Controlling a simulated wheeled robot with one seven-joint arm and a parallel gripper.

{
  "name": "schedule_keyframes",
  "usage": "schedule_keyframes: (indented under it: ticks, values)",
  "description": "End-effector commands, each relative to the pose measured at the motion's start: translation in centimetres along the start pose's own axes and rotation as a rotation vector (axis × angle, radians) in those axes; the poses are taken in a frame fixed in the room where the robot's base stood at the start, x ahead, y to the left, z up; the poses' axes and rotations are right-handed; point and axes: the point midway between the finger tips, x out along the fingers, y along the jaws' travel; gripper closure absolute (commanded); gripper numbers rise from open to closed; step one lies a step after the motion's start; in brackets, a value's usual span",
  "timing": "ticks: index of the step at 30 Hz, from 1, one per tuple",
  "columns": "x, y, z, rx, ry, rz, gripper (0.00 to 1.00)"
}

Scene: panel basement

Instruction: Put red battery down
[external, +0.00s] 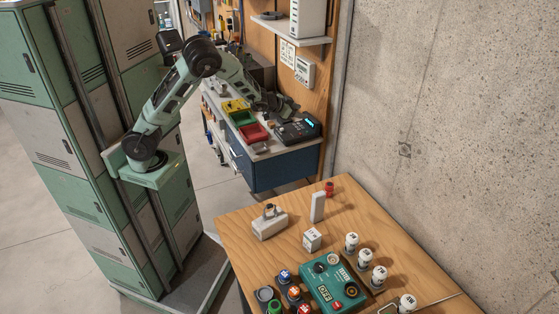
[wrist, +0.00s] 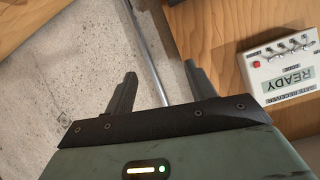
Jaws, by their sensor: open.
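The wooden table (external: 240,235) holds a teal tester box (external: 333,281), several white-topped cylinders, a white block (external: 318,207) and a grey device (external: 269,222). The workbench (external: 285,170) carries yellow, green and red bins. A white READY box (wrist: 283,72) lies right of my gripper.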

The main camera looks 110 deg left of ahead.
Motion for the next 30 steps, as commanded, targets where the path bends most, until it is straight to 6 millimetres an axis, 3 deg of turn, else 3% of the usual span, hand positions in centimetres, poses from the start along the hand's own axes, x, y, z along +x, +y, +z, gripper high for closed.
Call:
schedule_keyframes:
  ticks: [1,5,12,15,18,21,30]
  values:
    - [-2.6,-0.8,0.9,-0.029,-0.079,-0.032,0.45]
    - [-9.6,-1.3,5.3,-0.073,-0.333,-0.070,0.45]
    - [-24.6,1.2,13.8,-0.086,-0.786,0.017,0.45]
    - [-29.4,2.3,16.2,-0.071,-0.916,0.072,0.45]
    - [-32.6,3.0,17.7,-0.056,-0.999,0.111,0.45]
    - [-34.0,3.3,18.4,-0.049,-1.039,0.130,0.45]
    - [-34.2,3.3,18.6,-0.048,-1.046,0.132,0.45]
